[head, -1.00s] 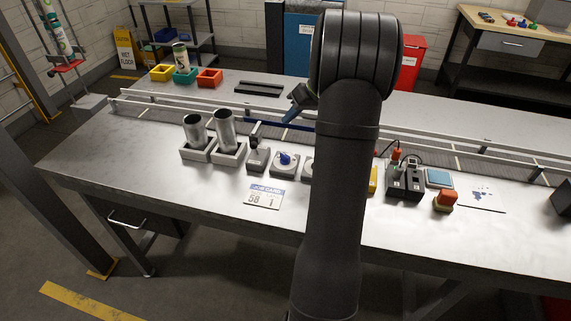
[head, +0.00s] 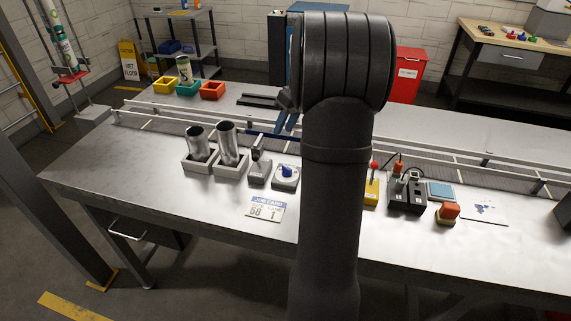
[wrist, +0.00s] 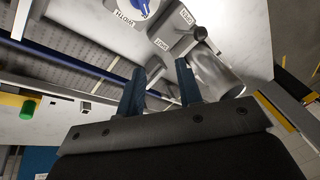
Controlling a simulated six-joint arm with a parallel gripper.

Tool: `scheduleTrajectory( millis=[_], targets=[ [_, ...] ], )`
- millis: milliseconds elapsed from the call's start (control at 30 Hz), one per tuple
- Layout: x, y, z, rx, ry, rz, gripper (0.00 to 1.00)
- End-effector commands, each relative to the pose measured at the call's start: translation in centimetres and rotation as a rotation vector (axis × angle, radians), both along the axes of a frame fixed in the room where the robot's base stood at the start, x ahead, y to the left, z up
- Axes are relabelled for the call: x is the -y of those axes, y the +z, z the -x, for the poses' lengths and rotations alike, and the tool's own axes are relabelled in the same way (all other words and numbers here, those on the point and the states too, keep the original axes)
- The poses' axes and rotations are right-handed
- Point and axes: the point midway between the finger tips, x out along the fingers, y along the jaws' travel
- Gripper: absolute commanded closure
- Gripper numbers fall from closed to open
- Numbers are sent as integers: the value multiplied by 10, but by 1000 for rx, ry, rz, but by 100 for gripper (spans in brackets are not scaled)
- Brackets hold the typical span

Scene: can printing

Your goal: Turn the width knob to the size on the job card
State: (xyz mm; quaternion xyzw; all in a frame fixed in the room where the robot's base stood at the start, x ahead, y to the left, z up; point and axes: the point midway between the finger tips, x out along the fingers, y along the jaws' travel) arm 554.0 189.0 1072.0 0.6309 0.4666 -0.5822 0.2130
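The width knob (head: 287,171) is a blue pointer on a round white dial in a grey box on the steel table. In the wrist view it shows at the top edge (wrist: 141,5), partly cut off, with a "WIDTH" label beside it. The job card (head: 265,208) lies on the table in front of the knob, with a blue header and what look like the numbers 58 and 1. My gripper (wrist: 161,66) has two blue fingers, apart, with nothing between them. In the head view the gripper is partly hidden by my arm; its fingers are behind the knob, apart from it.
A grey lever unit (head: 260,168) stands just left of the knob. Two metal cans (head: 228,144) stand in grey holders further left. A conveyor with rails runs behind.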

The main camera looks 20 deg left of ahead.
Motion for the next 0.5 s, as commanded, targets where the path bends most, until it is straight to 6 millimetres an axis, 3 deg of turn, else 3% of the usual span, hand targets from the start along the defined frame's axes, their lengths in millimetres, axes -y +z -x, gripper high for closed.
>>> scheduleTrajectory(
  millis=[100,267,367,500],
  targets=[
    [-1,30,19,49,31,158,67],
    [4,57,33,103,32,304,67],
    [7,63,36,117,28,342,67],
    [8,53,36,119,26,352,67]
  ],
)
